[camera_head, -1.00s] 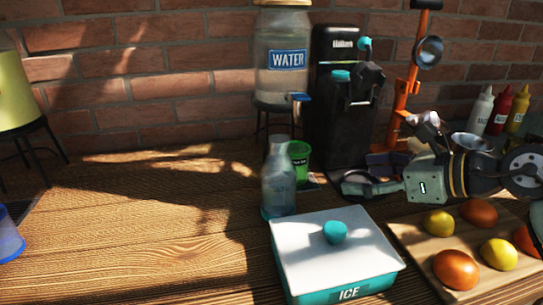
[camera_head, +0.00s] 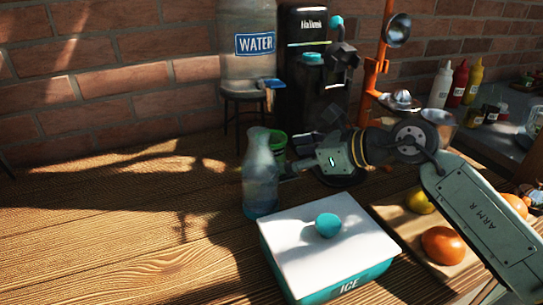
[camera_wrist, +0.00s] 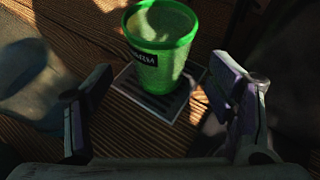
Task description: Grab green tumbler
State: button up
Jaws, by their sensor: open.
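The green tumbler (camera_wrist: 163,45) stands upright on a dark slatted drip tray (camera_wrist: 150,92) in the wrist view. In the head view the tumbler (camera_head: 277,143) is partly hidden behind a clear bottle (camera_head: 260,180), below the water dispenser. My gripper (camera_wrist: 165,105) is open, with one finger low on each side of the wrist picture. The tumbler lies ahead of the fingertips, roughly centred between them, and does not appear to be held. In the head view my gripper (camera_head: 296,166) points left at the tumbler, close to its right side.
The bottle stands just left of the tumbler. The water dispenser (camera_head: 247,75) and a black machine (camera_head: 305,80) stand behind. A teal ice box (camera_head: 330,240) is in front, and a board with fruit (camera_head: 400,225) is at right. The table's left side is clear.

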aim_at(284, 156)
jog(key=x, duration=0.4)
jog(key=shift+c, duration=0.5)
jog(key=c, duration=1.3)
jog(key=shift+c, duration=0.2)
jog(key=shift+d+r, duration=0.1)
